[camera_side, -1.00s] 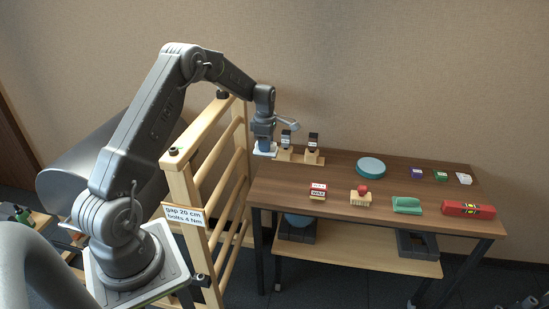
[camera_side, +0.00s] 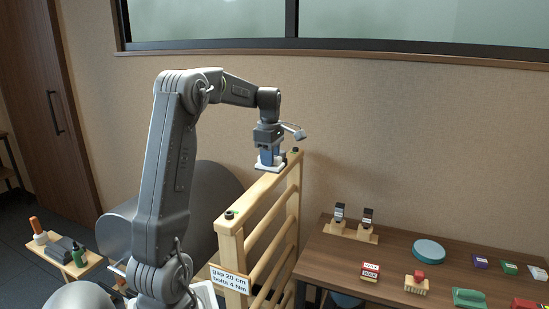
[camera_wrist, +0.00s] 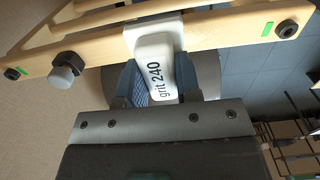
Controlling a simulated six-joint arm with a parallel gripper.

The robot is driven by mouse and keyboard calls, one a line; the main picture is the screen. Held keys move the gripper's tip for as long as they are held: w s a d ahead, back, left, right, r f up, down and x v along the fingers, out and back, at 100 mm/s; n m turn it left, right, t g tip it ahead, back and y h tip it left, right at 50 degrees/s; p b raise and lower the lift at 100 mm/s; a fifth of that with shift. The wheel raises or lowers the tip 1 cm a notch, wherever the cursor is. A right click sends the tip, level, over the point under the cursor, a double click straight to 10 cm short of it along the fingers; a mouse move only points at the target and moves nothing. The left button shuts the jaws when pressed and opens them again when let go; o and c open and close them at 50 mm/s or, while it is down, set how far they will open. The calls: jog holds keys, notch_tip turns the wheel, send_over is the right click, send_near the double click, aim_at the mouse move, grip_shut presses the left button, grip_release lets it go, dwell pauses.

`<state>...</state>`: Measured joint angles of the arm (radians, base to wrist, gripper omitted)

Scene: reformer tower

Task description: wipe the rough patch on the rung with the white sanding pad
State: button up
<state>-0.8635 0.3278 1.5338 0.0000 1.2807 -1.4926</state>
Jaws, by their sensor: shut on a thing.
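In the wrist view the pad (camera_wrist: 156,50) reads "grit 240" and sits between my two fingers (camera_wrist: 160,88). The pad is over the top rail of the wooden ladder frame (camera_side: 258,192), towards its far end. In the wrist view the pad covers part of this rail (camera_wrist: 215,32); I cannot tell whether it touches.
Black bolts and green marks stand out on the rail (camera_wrist: 285,29); a grey-capped bolt (camera_wrist: 64,75) is left of the pad.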

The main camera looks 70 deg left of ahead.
notch_tip(320, 180, down, 7)
jog(key=shift+s+a+r, duration=0.3)
jog(key=shift+s+a, duration=0.05)
jog(key=shift+a, duration=0.05)
jog(key=shift+s+a+f, duration=0.15)
jog(key=shift+s+a, duration=0.35)
jog(key=shift+s, duration=0.05)
jog(key=s, duration=0.1)
jog(key=s+a, duration=0.1)
jog(key=s, duration=0.2)
jog(key=shift+s+a, duration=0.15)
jog(key=shift+a, duration=0.25)
jog(key=shift+w+d, duration=2.4)
jog(key=shift+d, duration=0.05)
jog(key=shift+s+a, duration=1.8)
jog(key=shift+s, duration=1.35)
notch_tip(320, 180, up, 8)
send_over(268, 171)
jog(key=s+d, duration=0.2)
jog(key=shift+s+a, duration=0.15)
